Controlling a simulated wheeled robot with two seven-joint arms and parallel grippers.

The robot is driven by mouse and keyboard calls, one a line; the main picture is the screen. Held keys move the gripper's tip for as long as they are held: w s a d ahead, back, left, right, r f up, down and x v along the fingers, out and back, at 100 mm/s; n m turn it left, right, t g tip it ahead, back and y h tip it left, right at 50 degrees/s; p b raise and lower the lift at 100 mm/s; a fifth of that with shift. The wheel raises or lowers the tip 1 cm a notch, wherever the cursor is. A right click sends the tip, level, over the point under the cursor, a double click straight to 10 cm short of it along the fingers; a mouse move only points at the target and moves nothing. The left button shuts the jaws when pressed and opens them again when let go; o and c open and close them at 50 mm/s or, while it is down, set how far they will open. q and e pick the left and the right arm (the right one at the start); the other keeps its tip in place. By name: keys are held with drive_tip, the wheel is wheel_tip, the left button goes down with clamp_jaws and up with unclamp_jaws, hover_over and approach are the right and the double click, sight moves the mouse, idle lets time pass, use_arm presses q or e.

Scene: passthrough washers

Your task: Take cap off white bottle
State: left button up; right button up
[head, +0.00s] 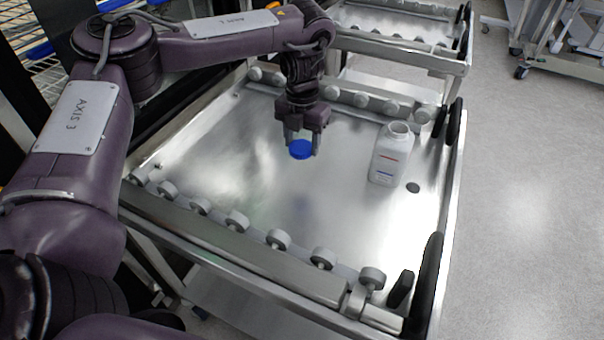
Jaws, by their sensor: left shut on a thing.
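The white bottle (390,155) stands upright on the metal tray table, right of the middle. Its mouth is open at the top, and a label with red and blue marks faces me. My left gripper (301,141) is shut on the blue cap (300,150) and holds it above the tray, to the left of the bottle and apart from it. My right gripper is not in the head view.
The metal table (225,165) has rollers along its front and back edges and black bumpers at its right corners. A second metal cart (390,25) stands behind. The left and middle tray surface is clear. Open floor (530,200) lies to the right.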

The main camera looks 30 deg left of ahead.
sight(302, 145)
use_arm(q)
wheel_tip(302, 145, down, 4)
drive_tip(key=shift+b, duration=0.5)
drive_tip(key=shift+f, duration=0.55)
wheel_tip(302, 145, down, 4)
drive_tip(key=shift+f+b, duration=0.1)
drive_tip(key=shift+b, duration=0.25)
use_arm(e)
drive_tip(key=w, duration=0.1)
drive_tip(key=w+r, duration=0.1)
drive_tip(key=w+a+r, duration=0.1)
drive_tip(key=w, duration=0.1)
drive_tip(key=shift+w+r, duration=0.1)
